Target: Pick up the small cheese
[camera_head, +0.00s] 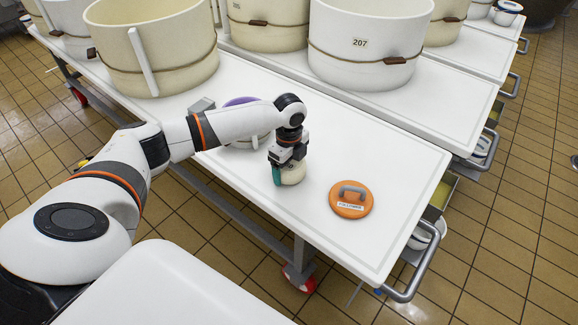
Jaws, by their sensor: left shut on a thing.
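The small cheese (293,174) is a pale cream round piece on the white table (408,182), left of the orange lid. My left gripper (285,168) points down over it and is shut on it. A teal fingertip shows on the cheese's left side. The gripper and wrist hide the cheese's top and part of its side. I cannot tell whether the cheese touches the table or is slightly raised. My right gripper is not in view.
An orange disc with a grey handle (351,198) lies to the right. A purple-topped round thing (240,102) is partly hidden behind my arm. Large cream vats (150,45) and a white vat marked 207 (366,50) stand behind. The table's right end is clear.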

